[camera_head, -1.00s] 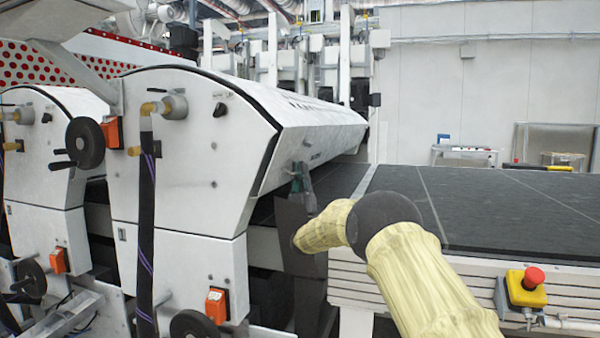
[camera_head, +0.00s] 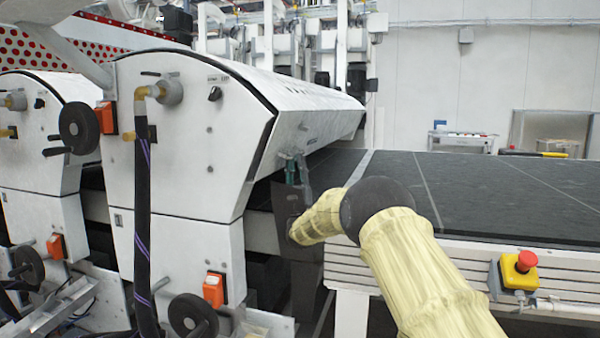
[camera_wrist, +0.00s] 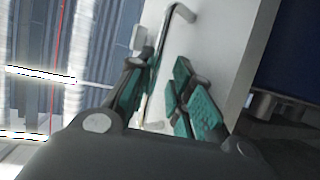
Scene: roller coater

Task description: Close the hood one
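The nearer hood (camera_head: 315,112) is a long white curved cover on the roller coater's near unit. Its lower edge stands above the dark conveyor bed, with a dark gap beneath. My gripper (camera_head: 292,168) is at this edge, near the hood's near end. In the wrist view, my gripper (camera_wrist: 165,95) has its teal fingers apart. A thin metal bar handle (camera_wrist: 166,40) on the white hood surface (camera_wrist: 222,40) runs down between them, closer to the left finger. Whether a finger touches the bar is unclear.
The dark conveyor bed (camera_head: 470,193) extends right, with a red emergency button on a yellow box (camera_head: 521,271) at its near side. A second white unit (camera_head: 38,150) stands left. A black hose (camera_head: 144,230) and handwheels (camera_head: 193,316) protrude from the near side.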

